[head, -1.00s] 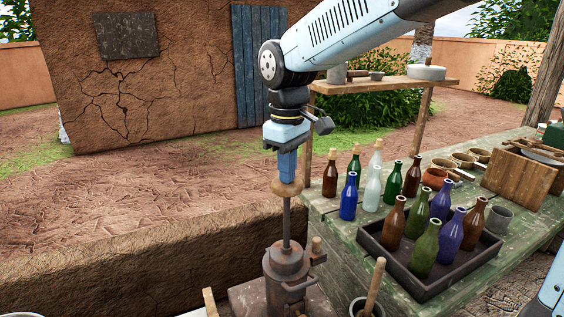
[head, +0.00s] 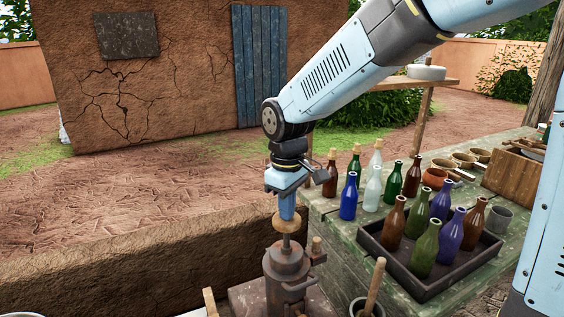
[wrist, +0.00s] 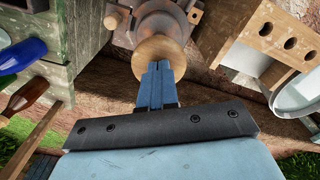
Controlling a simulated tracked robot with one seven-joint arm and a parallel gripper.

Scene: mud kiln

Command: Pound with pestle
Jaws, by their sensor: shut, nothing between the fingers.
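A rusty metal cylinder (head: 286,268) with a side handle stands at the bottom middle of the head view. A thin metal rod (head: 286,243) rises from its top and carries a round wooden knob (head: 287,222). My gripper (head: 287,211) points straight down with its fingers closed together, its tips on top of the knob and seemingly touching it. The wrist view shows the blue fingertips (wrist: 159,68) over the knob (wrist: 160,48). A wooden pestle (head: 375,284) leans in a dark mortar (head: 358,306) to the right, apart from my gripper; the mortar is cut off below.
A green wooden table (head: 335,228) stands at the right, with a dark tray (head: 408,287) of several bottles and more bottles behind. A wooden box (head: 515,172) and bowls stand farther back. A mud wall (head: 120,262) runs along the left.

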